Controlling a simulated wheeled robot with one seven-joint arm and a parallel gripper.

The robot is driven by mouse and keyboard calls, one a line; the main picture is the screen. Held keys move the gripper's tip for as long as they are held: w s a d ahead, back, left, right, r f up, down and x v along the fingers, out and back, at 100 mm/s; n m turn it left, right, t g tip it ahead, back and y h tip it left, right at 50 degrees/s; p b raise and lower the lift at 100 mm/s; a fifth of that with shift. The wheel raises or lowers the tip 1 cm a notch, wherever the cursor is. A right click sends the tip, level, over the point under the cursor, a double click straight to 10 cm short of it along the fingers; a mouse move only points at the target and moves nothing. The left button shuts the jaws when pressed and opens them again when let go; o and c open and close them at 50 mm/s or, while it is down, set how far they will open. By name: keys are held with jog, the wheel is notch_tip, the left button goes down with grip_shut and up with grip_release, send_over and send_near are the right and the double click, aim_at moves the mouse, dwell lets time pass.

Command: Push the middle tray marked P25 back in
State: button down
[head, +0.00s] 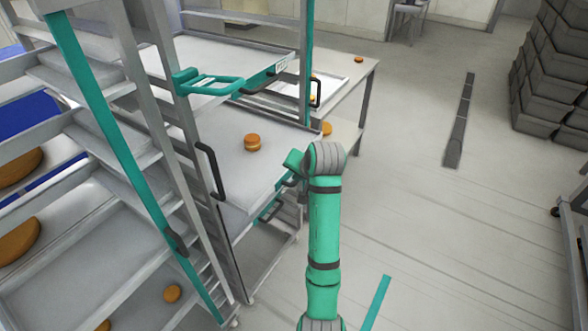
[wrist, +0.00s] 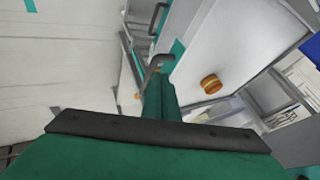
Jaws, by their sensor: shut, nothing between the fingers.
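A pale tray (head: 228,170) juts out of the rack at middle height, with one filled round (head: 252,142) on it. Its teal front edge carries a dark handle and is partly hidden by my arm. I cannot read P25 on it. My gripper (head: 294,161) is shut and empty at the tray's front right, mostly hidden behind my wrist; I cannot tell if it touches. In the wrist view the tray surface (wrist: 205,55) and the round (wrist: 211,83) show beyond my gripper (wrist: 157,130), with the teal front and a dark handle ahead.
Another tray (head: 205,50) juts out above, with a small unreadable label on its front. A teal bar handle (head: 212,86) sticks out beside it. A table (head: 345,85) stands behind the rack.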

jog(key=w+f, duration=0.1)
jog(key=w, duration=0.1)
jog(key=w+f, duration=0.1)
jog(key=w, duration=0.1)
jog(key=w+f, duration=0.2)
jog(key=shift+a, duration=0.4)
jog(key=shift+w+a+f, duration=0.1)
jog(key=shift+w+f, duration=0.2)
jog(key=shift+f, duration=0.2)
